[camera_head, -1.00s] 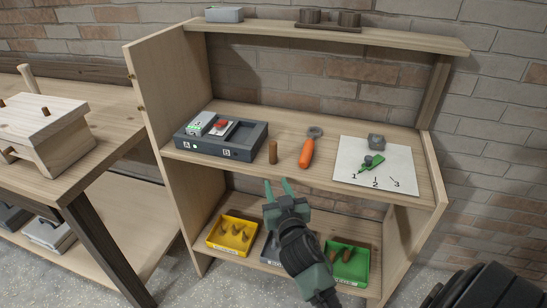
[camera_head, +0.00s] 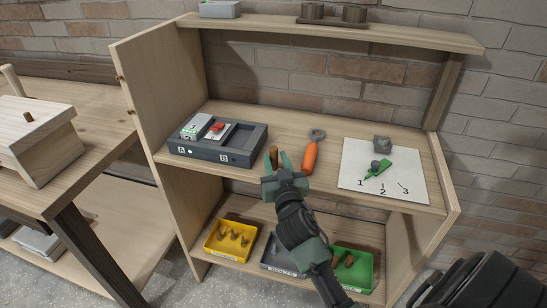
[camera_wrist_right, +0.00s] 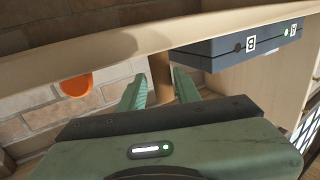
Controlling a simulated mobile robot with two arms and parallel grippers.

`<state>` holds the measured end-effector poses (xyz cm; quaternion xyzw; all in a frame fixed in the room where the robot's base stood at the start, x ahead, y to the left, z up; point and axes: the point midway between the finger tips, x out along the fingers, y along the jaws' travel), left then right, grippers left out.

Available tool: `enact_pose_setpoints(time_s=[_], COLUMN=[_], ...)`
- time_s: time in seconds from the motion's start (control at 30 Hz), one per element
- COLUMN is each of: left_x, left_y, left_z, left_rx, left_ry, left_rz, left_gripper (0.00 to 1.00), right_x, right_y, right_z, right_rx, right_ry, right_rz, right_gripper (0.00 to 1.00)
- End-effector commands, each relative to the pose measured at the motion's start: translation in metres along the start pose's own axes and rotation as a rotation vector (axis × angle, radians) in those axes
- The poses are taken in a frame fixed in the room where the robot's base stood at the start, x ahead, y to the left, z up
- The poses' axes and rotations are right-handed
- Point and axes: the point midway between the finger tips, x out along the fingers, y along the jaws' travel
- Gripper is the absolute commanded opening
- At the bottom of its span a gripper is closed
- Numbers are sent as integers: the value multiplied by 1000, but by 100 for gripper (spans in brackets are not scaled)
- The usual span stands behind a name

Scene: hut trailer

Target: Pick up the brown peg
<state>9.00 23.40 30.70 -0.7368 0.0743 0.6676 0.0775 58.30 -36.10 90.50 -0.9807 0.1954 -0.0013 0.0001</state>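The brown peg (camera_head: 273,154) stands upright near the front edge of the middle shelf, between the grey box and the orange-handled tool. My right gripper (camera_head: 277,162) is just in front of it, its two green fingers spread. In the right wrist view the peg (camera_wrist_right: 160,72) shows between the tips of the open right gripper (camera_wrist_right: 159,82), with a gap on each side. The peg's lower part is hidden behind the gripper in the head view. My left gripper is not in view.
The grey box (camera_head: 190,151) marked A and B is left of the peg. The orange-handled tool (camera_head: 310,157) is close on its right. A white numbered sheet (camera_head: 410,180) lies further right. Yellow (camera_head: 217,250), grey and green (camera_head: 365,285) bins sit on the shelf below.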

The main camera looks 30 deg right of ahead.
Motion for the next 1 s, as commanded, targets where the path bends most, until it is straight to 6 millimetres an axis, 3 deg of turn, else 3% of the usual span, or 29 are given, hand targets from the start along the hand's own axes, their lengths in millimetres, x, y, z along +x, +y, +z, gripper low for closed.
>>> enact_pose_setpoints(time_s=[0.3, 0.6, 0.7, 0.73, 1.0], left_x=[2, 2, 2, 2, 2], left_y=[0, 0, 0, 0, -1], left_z=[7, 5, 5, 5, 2], left_rx=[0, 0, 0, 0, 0], left_ry=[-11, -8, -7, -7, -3], left_rz=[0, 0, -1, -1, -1], left_gripper=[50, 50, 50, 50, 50], right_x=[44, 48, 48, 48, 48], right_y=[-3, -3, -3, -3, -3], right_z=[-5, -5, -5, -5, -5], right_rx=[-2, 0, 0, 0, 0], right_ry=[1, -1, -1, -1, -1], right_rz=[0, 0, 0, 0, 0], right_gripper=[33, 33, 5, 0, 0])
